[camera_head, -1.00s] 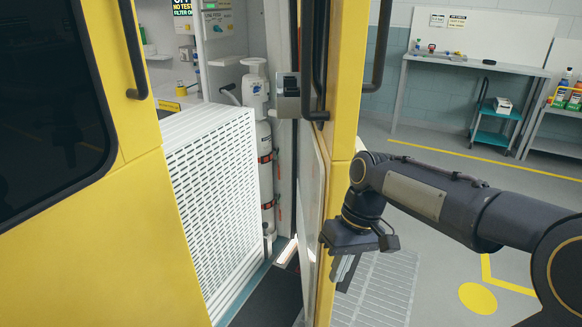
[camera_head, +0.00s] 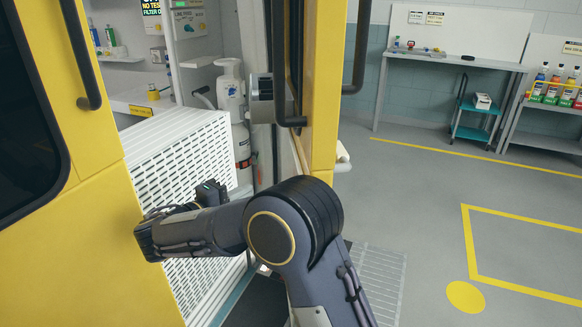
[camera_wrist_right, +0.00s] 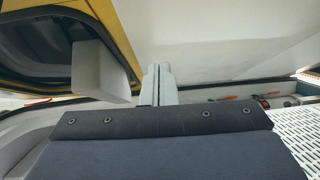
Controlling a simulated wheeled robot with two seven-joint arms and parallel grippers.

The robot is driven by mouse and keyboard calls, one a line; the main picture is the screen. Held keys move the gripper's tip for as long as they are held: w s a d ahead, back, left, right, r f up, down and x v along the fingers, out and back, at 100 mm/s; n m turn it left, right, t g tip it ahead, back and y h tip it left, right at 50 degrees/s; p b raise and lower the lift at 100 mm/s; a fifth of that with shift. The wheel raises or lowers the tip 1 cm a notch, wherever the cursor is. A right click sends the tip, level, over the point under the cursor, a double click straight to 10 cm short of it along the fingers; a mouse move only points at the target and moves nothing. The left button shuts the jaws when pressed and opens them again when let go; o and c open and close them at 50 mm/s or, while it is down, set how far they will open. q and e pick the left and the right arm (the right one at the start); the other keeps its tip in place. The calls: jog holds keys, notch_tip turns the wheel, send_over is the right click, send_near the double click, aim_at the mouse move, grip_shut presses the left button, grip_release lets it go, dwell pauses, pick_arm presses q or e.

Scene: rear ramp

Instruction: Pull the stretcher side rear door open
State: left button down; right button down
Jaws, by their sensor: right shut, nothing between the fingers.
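A yellow rear door (camera_head: 322,100) stands swung out, nearly edge-on, with dark bars and a grey latch block (camera_head: 262,98) beside its edge. Another yellow panel (camera_head: 60,230) with a window and a dark handle (camera_head: 80,70) is at the left. No label shows which is the stretcher side. My right arm reaches left across the doorway, in front of the swung-out door's lower part. In the right wrist view my right gripper (camera_wrist_right: 156,78) is shut and empty, with a grey block (camera_wrist_right: 100,72) left of its fingers. In the head view its fingertips cannot be made out. My left gripper is not in view.
A white perforated cabinet (camera_head: 190,150) and a white cylinder (camera_head: 231,100) stand inside the doorway. A grey ramp grating (camera_head: 378,285) lies below. A bench (camera_head: 450,62) and a teal cart (camera_head: 478,125) stand at the back right. The floor at right is clear.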

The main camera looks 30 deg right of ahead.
jog(key=a, duration=0.1)
send_near(292, 166)
jog(key=w+d, duration=0.3)
jog(key=d, duration=0.1)
jog(key=shift+s+d+f+t+h, duration=0.1)
jog(key=shift+d+f+t+h, duration=0.1)
jog(key=shift+d, duration=0.2)
jog(key=shift+d+f+t+h, duration=0.1)
jog(key=shift+d+f, duration=0.15)
jog(key=shift+d, duration=0.2)
